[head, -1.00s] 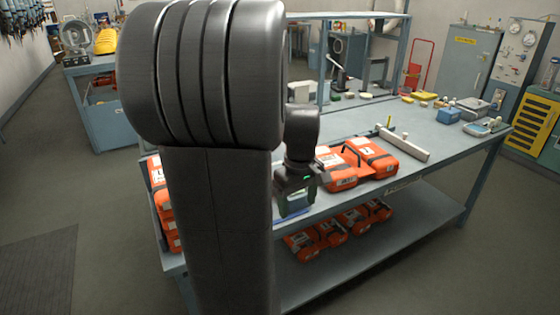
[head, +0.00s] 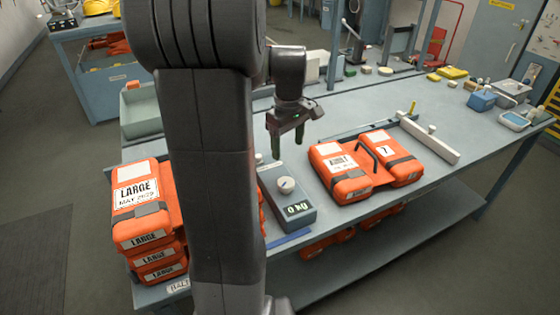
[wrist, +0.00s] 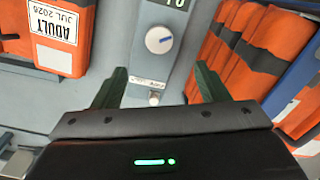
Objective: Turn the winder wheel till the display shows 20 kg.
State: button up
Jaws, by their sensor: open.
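A grey box (head: 290,205) stands on the bench with a display (head: 298,208) that reads about 0 kg. A round white wheel (head: 286,185) is on its top, and the wrist view shows a blue mark on the wheel (wrist: 159,40). The display is partly cut off at the top of the wrist view. A small pale knob (wrist: 154,98) and a label sit at the box's other end. My gripper (head: 287,148) is open and empty, above that far end. In the wrist view its fingertips (wrist: 162,72) are on either side of the box, short of the wheel.
Stacked orange packs (head: 143,215) marked LARGE stand left of the box. Two orange packs (head: 368,165) lie close on its right. A pale green tray (head: 140,110) is behind left, and a white bar (head: 430,138) lies farther right.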

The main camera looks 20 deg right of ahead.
aim_at(286, 182)
jog(key=f, duration=0.9)
jog(key=f+p, duration=0.1)
jog(key=f, duration=0.3)
jog(key=shift+w+f, duration=0.25)
jog(key=shift+f, duration=0.1)
jog(key=c, duration=1)
